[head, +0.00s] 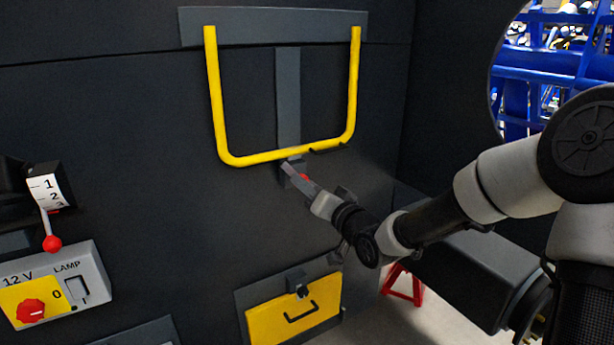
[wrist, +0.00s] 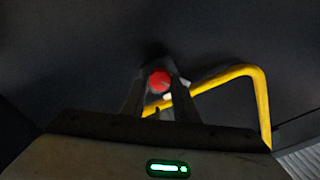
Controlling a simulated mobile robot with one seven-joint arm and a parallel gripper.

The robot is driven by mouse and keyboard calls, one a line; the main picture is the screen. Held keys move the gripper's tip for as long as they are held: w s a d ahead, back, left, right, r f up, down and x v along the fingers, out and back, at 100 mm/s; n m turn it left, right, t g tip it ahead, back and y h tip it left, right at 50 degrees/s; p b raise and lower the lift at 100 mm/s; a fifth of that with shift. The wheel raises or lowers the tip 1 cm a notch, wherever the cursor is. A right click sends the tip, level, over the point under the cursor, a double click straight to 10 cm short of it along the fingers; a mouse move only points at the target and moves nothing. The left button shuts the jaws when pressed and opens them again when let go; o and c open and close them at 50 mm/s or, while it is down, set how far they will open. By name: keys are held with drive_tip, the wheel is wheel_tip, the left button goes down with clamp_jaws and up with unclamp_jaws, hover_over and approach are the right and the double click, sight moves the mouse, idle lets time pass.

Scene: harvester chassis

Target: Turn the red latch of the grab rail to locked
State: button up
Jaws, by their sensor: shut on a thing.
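The yellow U-shaped grab rail (head: 255,158) hangs from a grey plate on the dark wall in the head view; its bar also shows in the wrist view (wrist: 262,95). The red latch (head: 304,178) is at the middle of the rail's lower bar, mostly hidden by my gripper in the head view. In the wrist view the red latch (wrist: 160,81) shows as a round red end between my fingers. My gripper (head: 297,174) is shut on the red latch, and its fingers (wrist: 160,95) stand on either side of it. The latch's locked or unlocked marking cannot be seen.
A lever with a red knob (head: 52,243) and a 12 V lamp panel (head: 60,288) are at the lower left. A yellow hatch (head: 297,308) with a black handle is below the rail. A red stand (head: 404,284) is on the floor to the right.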

drive_tip(key=shift+m+p, duration=2.25)
drive_tip(key=shift+m, duration=1.55)
drive_tip(key=shift+f, duration=0.15)
drive_tip(key=o, duration=1.1)
drive_tip(key=shift+c, duration=0.2)
drive_tip(key=p+v, duration=0.9)
drive_tip(key=v, duration=0.8)
drive_tip(key=shift+s, duration=0.2)
